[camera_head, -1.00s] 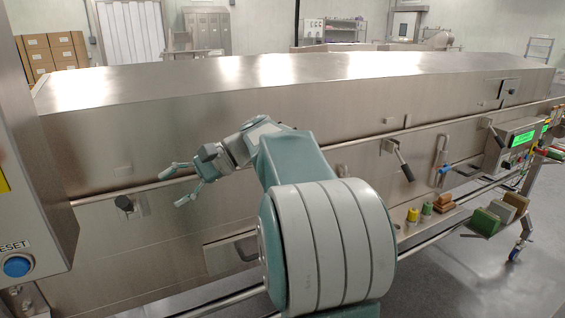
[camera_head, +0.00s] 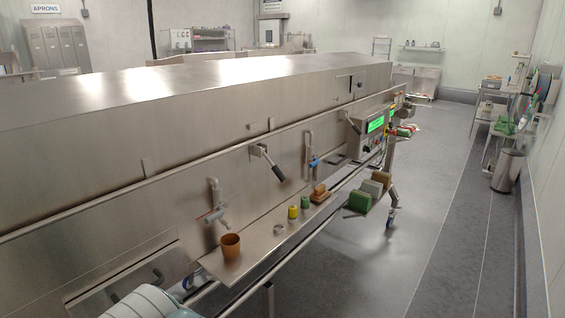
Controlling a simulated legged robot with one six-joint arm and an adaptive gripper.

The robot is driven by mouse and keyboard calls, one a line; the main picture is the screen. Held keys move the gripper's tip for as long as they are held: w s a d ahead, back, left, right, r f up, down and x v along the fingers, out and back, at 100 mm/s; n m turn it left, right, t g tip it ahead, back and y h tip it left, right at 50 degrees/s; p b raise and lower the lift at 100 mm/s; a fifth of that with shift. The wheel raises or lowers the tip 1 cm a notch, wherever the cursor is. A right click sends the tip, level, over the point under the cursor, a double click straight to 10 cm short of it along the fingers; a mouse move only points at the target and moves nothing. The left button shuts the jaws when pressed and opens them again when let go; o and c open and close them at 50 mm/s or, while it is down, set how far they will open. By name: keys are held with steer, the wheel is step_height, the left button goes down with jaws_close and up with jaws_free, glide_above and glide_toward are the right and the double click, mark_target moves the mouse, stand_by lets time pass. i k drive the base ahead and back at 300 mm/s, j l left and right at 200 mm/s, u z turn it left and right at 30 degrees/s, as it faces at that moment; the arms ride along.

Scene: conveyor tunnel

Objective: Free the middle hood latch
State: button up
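The long steel hood (camera_head: 200,150) of the tunnel runs from the left to the back right. A hood latch (camera_head: 268,162) with a dark grip sits on its front, near the picture's middle. It appears to be the middle one, and its handle slants down to the right. A second latch (camera_head: 352,128) is farther along, by the control box. The left latch is out of view. My gripper is not in view; only a pale rounded part of my arm shows at the bottom left.
A ledge below the hood carries a brown cup (camera_head: 230,246), small yellow (camera_head: 293,211) and green (camera_head: 305,202) items and brown blocks (camera_head: 319,193). A blue-handled valve (camera_head: 313,160) and a grey-red one (camera_head: 214,213) stick out above it. Open floor (camera_head: 430,220) lies at right.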

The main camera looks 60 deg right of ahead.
mark_target(281, 178)
steer(key=l+z, duration=0.25)
steer(key=l, duration=0.3)
steer(key=l+z, duration=0.25)
steer(key=l, duration=0.35)
steer(key=l+z, duration=0.2)
steer(key=l, duration=0.35)
steer(key=i+l+z, duration=0.25)
steer(key=l, duration=0.85)
